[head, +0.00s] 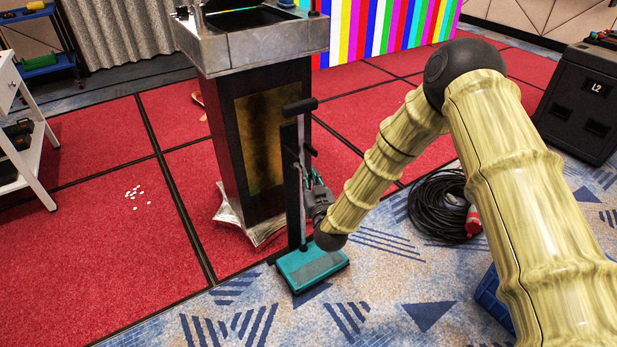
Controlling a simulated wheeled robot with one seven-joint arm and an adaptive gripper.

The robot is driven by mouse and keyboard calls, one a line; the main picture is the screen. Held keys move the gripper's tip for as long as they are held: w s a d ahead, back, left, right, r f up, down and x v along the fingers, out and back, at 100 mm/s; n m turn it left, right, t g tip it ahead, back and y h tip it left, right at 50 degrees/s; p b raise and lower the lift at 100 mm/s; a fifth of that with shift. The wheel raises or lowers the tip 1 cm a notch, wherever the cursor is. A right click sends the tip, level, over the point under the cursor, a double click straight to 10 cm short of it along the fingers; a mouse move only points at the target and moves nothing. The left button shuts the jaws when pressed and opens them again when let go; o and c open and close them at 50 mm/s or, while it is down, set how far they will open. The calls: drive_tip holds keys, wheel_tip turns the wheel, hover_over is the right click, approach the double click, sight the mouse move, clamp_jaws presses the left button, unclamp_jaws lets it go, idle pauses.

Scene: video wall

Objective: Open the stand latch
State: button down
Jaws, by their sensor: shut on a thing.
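The stand (293,200) is a dark upright post on a teal base (312,266) with a grey top pad, standing in front of the lectern. A dark crossbar (300,106) tops it, and a thin grey rod runs down its front. My gripper (308,186) comes in from the right at about mid-height of the post. It is shut on a small part at the stand's front, which I take to be the stand latch. The jaws hide most of that part, so its exact shape and how far it is turned cannot be told.
The lectern (285,50) stands close behind the stand. A black cable coil (437,207) lies on the carpet to the right, near a blue crate (490,292). A black case (582,105) is at far right, a white table (22,130) at left. Red floor at left is mostly clear.

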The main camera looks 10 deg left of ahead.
drive_tip(key=shift+s+a, duration=0.4)
drive_tip(key=shift+a, duration=0.4)
drive_tip(key=shift+f+y, duration=0.1)
drive_tip(key=shift+y, duration=0.2)
drive_tip(key=c, duration=1.6)
unclamp_jaws()
drive_tip(key=shift+a, duration=0.1)
drive_tip(key=shift+c, duration=0.2)
drive_tip(key=shift+o, duration=1.3)
drive_tip(key=shift+s+a, duration=0.1)
drive_tip(key=shift+a, duration=0.1)
drive_tip(key=shift+d, duration=0.35)
drive_tip(key=shift+d, duration=0.15)
drive_tip(key=v, duration=1.1)
drive_tip(key=shift+s, duration=0.3)
drive_tip(key=shift+d, duration=0.1)
